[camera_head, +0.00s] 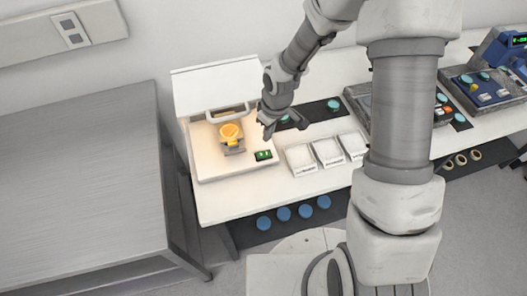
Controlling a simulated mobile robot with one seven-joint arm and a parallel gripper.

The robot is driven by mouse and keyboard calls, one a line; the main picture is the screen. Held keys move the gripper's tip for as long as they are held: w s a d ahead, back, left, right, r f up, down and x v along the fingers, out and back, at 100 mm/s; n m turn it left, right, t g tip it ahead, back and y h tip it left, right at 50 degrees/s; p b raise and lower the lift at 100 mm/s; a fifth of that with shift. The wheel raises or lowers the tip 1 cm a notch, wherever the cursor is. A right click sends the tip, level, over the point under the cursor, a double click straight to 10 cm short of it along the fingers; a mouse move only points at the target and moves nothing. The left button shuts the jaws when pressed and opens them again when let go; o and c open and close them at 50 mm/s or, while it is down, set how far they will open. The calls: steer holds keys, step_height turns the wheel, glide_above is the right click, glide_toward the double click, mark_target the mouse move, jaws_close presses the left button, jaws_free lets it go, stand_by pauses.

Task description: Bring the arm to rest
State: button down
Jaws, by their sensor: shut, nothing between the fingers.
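My gripper (267,132) hangs at the end of my arm over the white bench, just right of a white instrument. The gripper is small in the view; its fingers point down and it is shut and empty.
Three white trays (299,160) stand right of the instrument. Dark mats with teal round pieces (333,104) lie behind. Blue round pieces (283,214) sit on a dark lower shelf. Blue-and-grey equipment (486,88) stands at right. A grey metal table (80,190) fills the left.

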stand_by(0.3)
steer(key=s+d+r+m+t+h+b, duration=0.1)
steer(key=s+d+r+m, duration=0.2)
steer(key=r, duration=0.6)
steer(key=s+d+r+m+t+h+b, duration=0.1)
steer(key=s+d+r, duration=0.1)
steer(key=d+r, duration=0.55)
steer(key=s+d+r+m+t, duration=0.1)
steer(key=s+r+m, duration=0.4)
steer(key=s+r, duration=0.5)
steer(key=s+t+b, duration=0.1)
steer(key=s, duration=0.2)
steer(key=shift+s+d+r+y, duration=0.15)
steer(key=shift+s+d+y, duration=0.15)
steer(key=shift+d+y, duration=0.1)
steer(key=shift+a, duration=0.15)
